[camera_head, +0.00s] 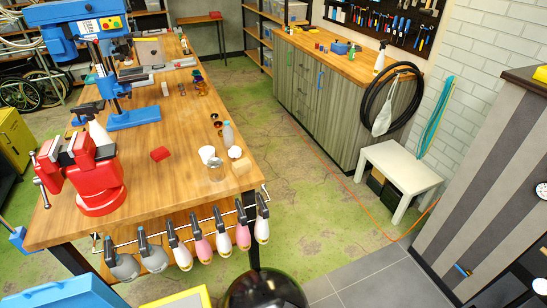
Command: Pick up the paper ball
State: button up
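A small white rounded lump, which looks like the paper ball (235,152), sits on the wooden workbench (185,203) near its right edge. It is beside a small wooden block (241,167) and just below a grey bottle (228,134). Another white object (207,154), perhaps a cup or roll, stands to its left, with a clear glass or jar (216,169) in front. The lump is too small to make out its creases. My gripper is not in view.
A red vise (98,180) and a blue drill press (133,118) stand on the bench's left side. A red block (160,154) lies mid-bench. Several spray bottles (202,245) hang along the front rail. Green floor (300,185) is open to the right, before a white stool (400,165).

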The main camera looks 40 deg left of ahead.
aim_at(234, 152)
jog(key=i+l+u, duration=0.35)
jog(key=i, duration=0.25)
jog(key=i+l+u, duration=0.35)
jog(key=i, duration=0.3)
jog(key=i+l+u, duration=0.3)
jog(key=i+l, duration=0.2)
jog(key=i+j+u, duration=0.25)
jog(key=i+u, duration=0.2)
jog(key=i+j+u, duration=0.1)
jog(key=i+u, duration=0.35)
jog(key=i+l+u, duration=0.1)
jog(key=i+u, duration=0.4)
jog(key=i+l+u, duration=0.3)
jog(key=i+u, duration=0.6)
jog(key=i+l+u, duration=0.15)
jog(key=i+u, duration=0.15)
jog(key=u, duration=0.15)
jog(key=i+l+u, duration=0.3)
jog(key=u, duration=0.15)
jog(key=i, duration=0.05)
